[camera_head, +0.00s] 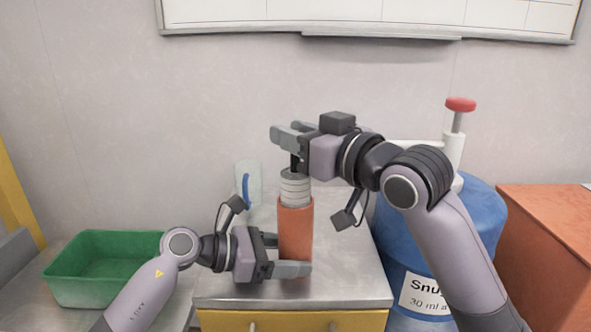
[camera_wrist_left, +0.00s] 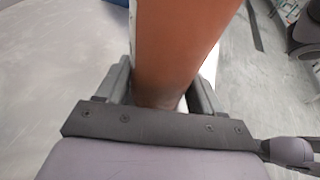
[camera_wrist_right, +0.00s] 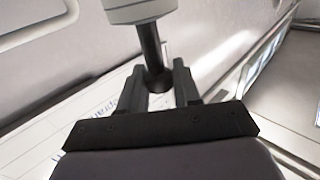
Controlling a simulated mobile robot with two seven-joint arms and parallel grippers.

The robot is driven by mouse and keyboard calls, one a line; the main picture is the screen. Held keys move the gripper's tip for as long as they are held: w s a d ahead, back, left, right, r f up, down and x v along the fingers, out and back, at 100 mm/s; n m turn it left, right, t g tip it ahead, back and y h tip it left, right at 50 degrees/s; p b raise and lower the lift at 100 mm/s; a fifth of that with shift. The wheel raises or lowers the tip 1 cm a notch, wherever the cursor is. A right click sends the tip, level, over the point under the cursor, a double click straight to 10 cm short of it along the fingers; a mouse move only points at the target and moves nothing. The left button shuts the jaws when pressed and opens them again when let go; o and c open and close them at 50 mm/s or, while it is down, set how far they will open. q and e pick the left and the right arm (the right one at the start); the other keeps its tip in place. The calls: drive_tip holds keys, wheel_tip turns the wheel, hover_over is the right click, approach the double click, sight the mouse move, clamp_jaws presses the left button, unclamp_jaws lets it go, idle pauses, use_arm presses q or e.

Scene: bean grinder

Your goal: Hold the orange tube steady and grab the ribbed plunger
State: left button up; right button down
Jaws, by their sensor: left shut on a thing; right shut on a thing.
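The orange tube (camera_head: 295,228) stands upright on the metal-topped cabinet. My left gripper (camera_head: 289,256) is shut around its lower part; the tube (camera_wrist_left: 180,45) fills the space between the fingers in the left wrist view. The pale grey ribbed plunger (camera_head: 295,188) sticks up out of the tube's top, its lower end hidden inside. My right gripper (camera_head: 286,133) is above it, shut on the plunger's thin black stem. In the right wrist view the stem and its dark knob lie between the fingers, with the pale plunger body (camera_wrist_right: 140,10) beyond.
A green bin (camera_head: 100,268) stands at the left. A clear container with a blue part (camera_head: 248,182) stands behind the tube. A blue drum (camera_head: 440,230) with a red-topped pump (camera_head: 460,104) is at the right, partly behind my right arm. An orange-brown cabinet (camera_head: 548,235) stands farther right.

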use_arm(q)
drive_tip(key=shift+f, duration=0.1)
use_arm(e)
wheel_tip(320, 180, up, 11)
idle(0.3)
use_arm(q)
drive_tip(key=o, duration=0.9)
